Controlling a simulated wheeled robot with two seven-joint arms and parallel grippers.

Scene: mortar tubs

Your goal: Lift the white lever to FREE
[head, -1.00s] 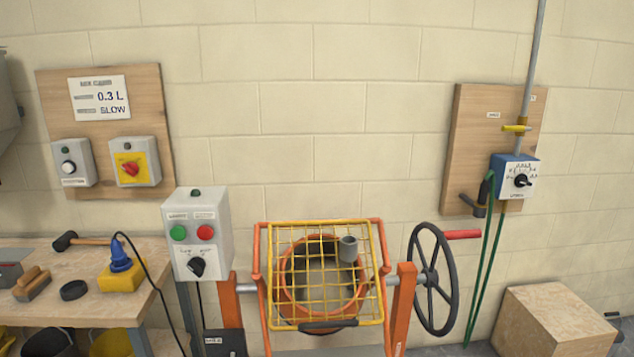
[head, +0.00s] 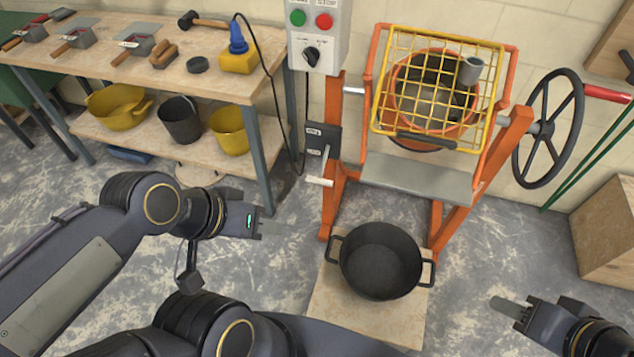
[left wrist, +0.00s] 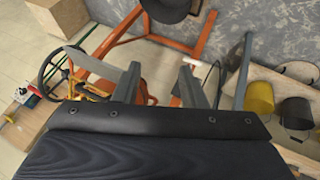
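The white lever (head: 319,181) sticks out below a dark labelled plate (head: 322,139) on the left orange post of the mixer frame. Its handle looks low, under the plate; the label words are too small to read. My left gripper (head: 272,228) is left of and below the lever in the head view, apart from it. In the left wrist view its two fingers (left wrist: 158,78) are spread with nothing between them, and the white handle (left wrist: 191,61) shows beyond the right finger. My right gripper (head: 505,306) is at the lower right, away from the lever; its finger gap cannot be made out.
A black tub (head: 380,262) stands on a board under the mixer drum (head: 410,100) with its yellow grid. A workbench (head: 130,77) with tools, yellow tubs and a black bucket is at the left. A handwheel (head: 548,128) is at the right. Floor between bench and mixer is clear.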

